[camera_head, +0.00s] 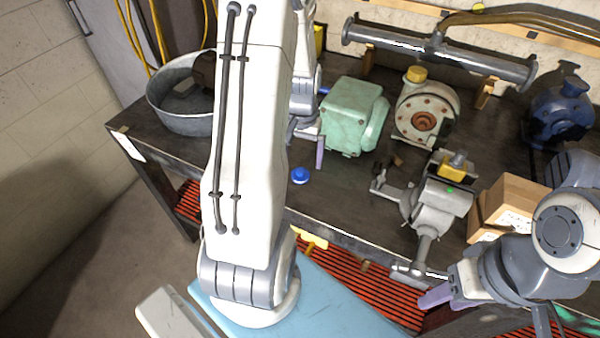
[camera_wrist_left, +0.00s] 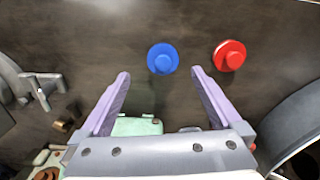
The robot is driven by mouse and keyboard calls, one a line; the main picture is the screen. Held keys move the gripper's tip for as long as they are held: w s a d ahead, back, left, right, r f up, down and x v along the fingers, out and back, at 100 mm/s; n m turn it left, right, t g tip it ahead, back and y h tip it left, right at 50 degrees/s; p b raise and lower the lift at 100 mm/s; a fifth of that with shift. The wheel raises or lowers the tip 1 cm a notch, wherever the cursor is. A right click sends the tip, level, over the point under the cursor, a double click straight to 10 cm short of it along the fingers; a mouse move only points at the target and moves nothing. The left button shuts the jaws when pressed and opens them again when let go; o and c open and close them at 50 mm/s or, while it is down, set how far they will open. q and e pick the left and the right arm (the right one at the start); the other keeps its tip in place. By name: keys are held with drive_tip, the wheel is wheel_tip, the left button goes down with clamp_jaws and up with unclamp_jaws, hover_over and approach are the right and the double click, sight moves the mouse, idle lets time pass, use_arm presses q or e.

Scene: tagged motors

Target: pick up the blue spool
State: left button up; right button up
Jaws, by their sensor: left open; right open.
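The blue spool (camera_head: 300,175) stands on the dark workbench, near its front edge, just left of the green motor housing. In the left wrist view the blue spool (camera_wrist_left: 163,58) lies just beyond the fingertips, between their lines, with a red spool (camera_wrist_left: 229,55) to its right. The red spool is hidden in the head view. My left gripper (camera_wrist_left: 160,75) is open and empty, pointing at the blue spool; in the head view it is largely behind my own arm, with one purple finger showing. My right gripper (camera_head: 428,290) is over the bench's front edge, away from the spool.
A green motor housing (camera_head: 350,118) and a cream pump (camera_head: 424,110) stand behind. A grey vise (camera_head: 432,205) and cardboard boxes (camera_head: 508,203) are to the right. A metal tub (camera_head: 180,112) stands at the left. The bench around the blue spool looks clear.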

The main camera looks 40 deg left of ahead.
sight(301, 170)
use_arm(q)
drive_tip(key=shift+a+f+p, duration=0.15)
drive_tip(key=shift+f+p, duration=0.2)
drive_tip(key=shift+f, duration=1.05)
drive_tip(key=shift+a+f+p, duration=0.1)
drive_tip(key=shift+f+p, duration=0.2)
drive_tip(key=shift+f, duration=1.05)
drive_tip(key=shift+c, duration=0.3)
drive_tip(key=c, duration=1.1)
drive_tip(key=shift+r, duration=0.1)
